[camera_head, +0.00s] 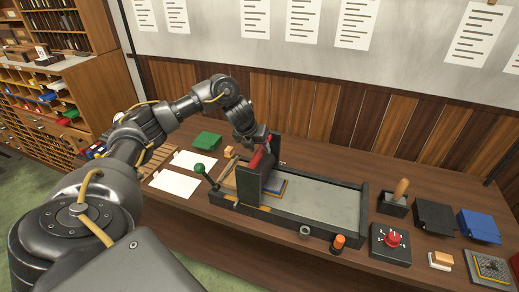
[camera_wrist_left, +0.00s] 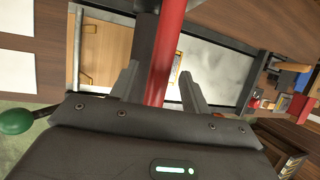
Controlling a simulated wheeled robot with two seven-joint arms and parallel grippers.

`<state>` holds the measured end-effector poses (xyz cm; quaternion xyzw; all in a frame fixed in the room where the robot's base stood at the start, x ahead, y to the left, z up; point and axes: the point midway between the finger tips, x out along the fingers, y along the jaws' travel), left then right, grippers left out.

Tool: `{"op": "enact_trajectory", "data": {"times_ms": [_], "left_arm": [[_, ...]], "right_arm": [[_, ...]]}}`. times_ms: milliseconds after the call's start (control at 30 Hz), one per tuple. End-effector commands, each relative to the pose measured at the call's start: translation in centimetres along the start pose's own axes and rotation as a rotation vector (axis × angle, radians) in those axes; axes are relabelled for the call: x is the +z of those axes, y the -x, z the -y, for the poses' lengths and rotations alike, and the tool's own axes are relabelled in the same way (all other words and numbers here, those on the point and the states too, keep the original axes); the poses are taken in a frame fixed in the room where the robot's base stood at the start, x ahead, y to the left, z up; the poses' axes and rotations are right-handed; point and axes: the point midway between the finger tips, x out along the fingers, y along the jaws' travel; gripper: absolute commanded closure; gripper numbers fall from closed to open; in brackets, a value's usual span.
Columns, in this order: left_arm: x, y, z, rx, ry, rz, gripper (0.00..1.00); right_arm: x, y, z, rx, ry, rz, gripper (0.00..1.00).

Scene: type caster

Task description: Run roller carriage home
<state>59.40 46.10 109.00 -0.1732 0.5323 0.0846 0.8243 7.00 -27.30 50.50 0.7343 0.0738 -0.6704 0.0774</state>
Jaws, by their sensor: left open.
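The roller carriage (camera_head: 247,187) is a dark upright frame with a red bar (camera_head: 267,158) across its top. It stands toward the left end of a long black-rimmed bed (camera_head: 325,200). My left gripper (camera_head: 259,143) is over the carriage at the red bar. In the left wrist view the red bar (camera_wrist_left: 163,62) runs between the two open fingers of the gripper (camera_wrist_left: 160,86). I cannot tell whether the fingers touch it. The roller itself is mostly hidden. A blue-edged plate (camera_head: 297,188) lies on the bed just right of the carriage. My right gripper is not in view.
A green-knobbed lever (camera_head: 199,169) stands at the bed's left end. White sheets (camera_head: 174,183) and a green pad (camera_head: 207,140) lie further left. A red-knobbed box (camera_head: 391,243), an orange-capped item (camera_head: 338,242) and a wooden-handled tool (camera_head: 401,189) are to the right. The bed's right part is clear.

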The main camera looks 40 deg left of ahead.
Motion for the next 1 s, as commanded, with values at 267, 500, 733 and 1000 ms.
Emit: {"op": "enact_trajectory", "data": {"times_ms": [267,500,733,1000], "left_arm": [[-0.01,-0.93,0.0,0.001,0.0,0.001,0.53],[-0.02,-0.91,0.01,0.0,-0.001,0.001,0.66],[-0.01,-0.89,0.01,0.0,-0.001,0.001,0.96],[0.07,-0.98,0.22,-0.001,-0.002,0.0,1.0]], "right_arm": [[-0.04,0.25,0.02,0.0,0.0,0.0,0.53],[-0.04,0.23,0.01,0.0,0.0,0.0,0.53],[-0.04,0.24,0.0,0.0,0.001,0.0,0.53],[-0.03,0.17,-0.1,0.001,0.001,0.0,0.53]]}}
